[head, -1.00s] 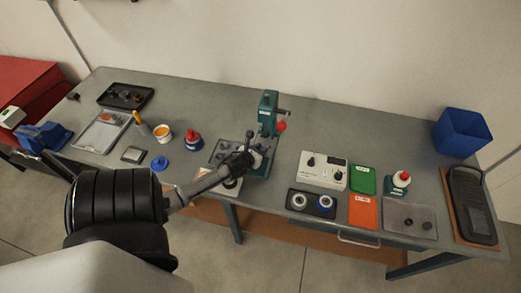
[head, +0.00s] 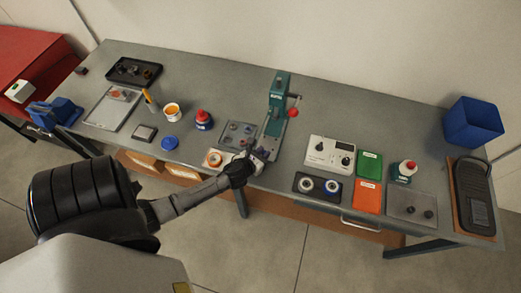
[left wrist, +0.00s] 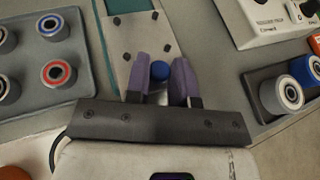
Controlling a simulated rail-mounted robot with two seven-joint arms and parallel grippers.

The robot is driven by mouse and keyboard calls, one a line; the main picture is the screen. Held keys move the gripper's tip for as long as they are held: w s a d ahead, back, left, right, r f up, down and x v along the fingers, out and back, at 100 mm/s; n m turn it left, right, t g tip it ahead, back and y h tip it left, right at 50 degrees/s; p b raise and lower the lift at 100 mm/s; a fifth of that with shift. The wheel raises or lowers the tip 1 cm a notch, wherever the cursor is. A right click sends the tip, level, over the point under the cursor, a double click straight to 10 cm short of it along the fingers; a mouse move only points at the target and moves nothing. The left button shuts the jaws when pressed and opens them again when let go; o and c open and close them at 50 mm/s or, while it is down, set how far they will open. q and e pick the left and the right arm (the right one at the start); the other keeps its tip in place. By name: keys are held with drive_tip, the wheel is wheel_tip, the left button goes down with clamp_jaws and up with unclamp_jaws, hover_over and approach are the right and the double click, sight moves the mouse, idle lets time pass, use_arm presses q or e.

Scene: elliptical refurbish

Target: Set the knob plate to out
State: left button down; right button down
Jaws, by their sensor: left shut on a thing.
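My left gripper (head: 258,158) is at the front of the green press (head: 278,100), near the bench's front edge. In the left wrist view its purple fingers (left wrist: 165,82) are closed around a small blue-topped piece (left wrist: 159,70). The fingers hide the lower part of that piece. Behind it lies the press's pale base plate (left wrist: 130,35) with dark bolts. A grey plate with two dark knobs (head: 410,207) lies at the bench's right; which plate is the knob plate I cannot tell for certain. My right gripper is out of view.
A grey plate with several ringed rollers (left wrist: 45,80) lies left of the gripper. A black tray with two rollers (head: 318,187) and a white control box (head: 330,154) stand to the right. A blue bin (head: 472,125) stands at the far right.

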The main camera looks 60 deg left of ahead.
use_arm(q)
drive_tip(key=c, duration=1.4)
unclamp_jaws()
drive_tip(key=shift+d+r, duration=0.1)
drive_tip(key=shift+o, duration=0.8)
drive_tip(key=shift+s, duration=0.15)
drive_tip(key=shift+o, duration=1)
drive_tip(key=shift+s+d+r, duration=0.1)
drive_tip(key=shift+s+d, duration=0.1)
drive_tip(key=shift+s, duration=0.25)
drive_tip(key=v, duration=1.2)
drive_tip(key=shift+s+r, duration=0.2)
drive_tip(key=shift+s, duration=0.1)
drive_tip(key=shift+d, duration=0.15)
